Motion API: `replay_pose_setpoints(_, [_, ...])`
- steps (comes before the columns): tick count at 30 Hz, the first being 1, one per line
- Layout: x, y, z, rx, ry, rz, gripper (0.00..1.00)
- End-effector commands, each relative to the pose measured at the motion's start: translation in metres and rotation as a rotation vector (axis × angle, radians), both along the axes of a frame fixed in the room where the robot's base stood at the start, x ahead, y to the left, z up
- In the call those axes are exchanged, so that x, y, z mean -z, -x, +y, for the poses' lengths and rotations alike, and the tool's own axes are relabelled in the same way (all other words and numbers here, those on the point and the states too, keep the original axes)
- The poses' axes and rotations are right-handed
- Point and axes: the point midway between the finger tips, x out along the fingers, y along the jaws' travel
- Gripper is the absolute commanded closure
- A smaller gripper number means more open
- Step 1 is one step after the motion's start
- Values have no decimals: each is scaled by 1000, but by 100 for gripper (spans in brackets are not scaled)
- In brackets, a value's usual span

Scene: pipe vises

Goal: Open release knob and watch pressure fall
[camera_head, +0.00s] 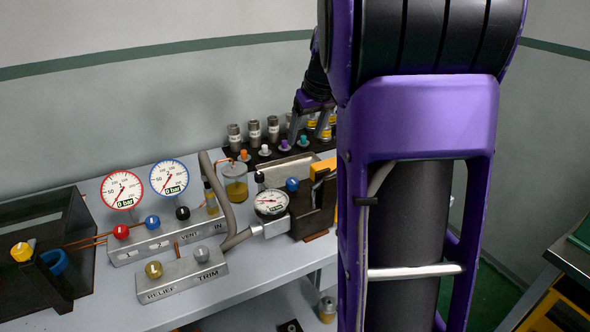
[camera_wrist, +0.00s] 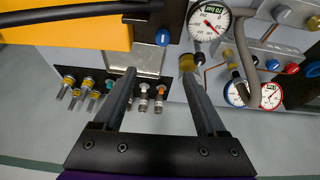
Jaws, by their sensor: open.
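No knob is visibly marked release. A blue knob (camera_head: 292,184) sits beside a round gauge (camera_head: 270,202) on the dark clamp; both also show in the wrist view, the knob (camera_wrist: 162,37) and the gauge (camera_wrist: 208,20). The manifold carries a red knob (camera_head: 121,232), another blue knob (camera_head: 152,222) and a black knob (camera_head: 183,213). The block marked RELIEF and TRIM has a yellow knob (camera_head: 153,269) and a grey knob (camera_head: 201,253). Two dial gauges above the manifold read 0 bar. My gripper (camera_wrist: 158,74) is open and empty, near the back fittings.
Several metal fittings (camera_head: 254,131) and coloured caps stand at the back. A jar (camera_head: 235,182) of yellow fluid and a thick grey hose (camera_head: 221,190) stand beside the clamp. A dark tray (camera_head: 42,230) is at left. The front bench strip is clear. My arm hides the right side.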

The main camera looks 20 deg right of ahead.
Motion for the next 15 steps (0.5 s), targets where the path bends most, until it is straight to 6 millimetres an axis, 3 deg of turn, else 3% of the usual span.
replay_pose_setpoints(8, [24, -3, 3, -5, -22, 19, 26])
replay_pose_setpoints(15, [70, -22, 4, -4, -21, 19, 26])
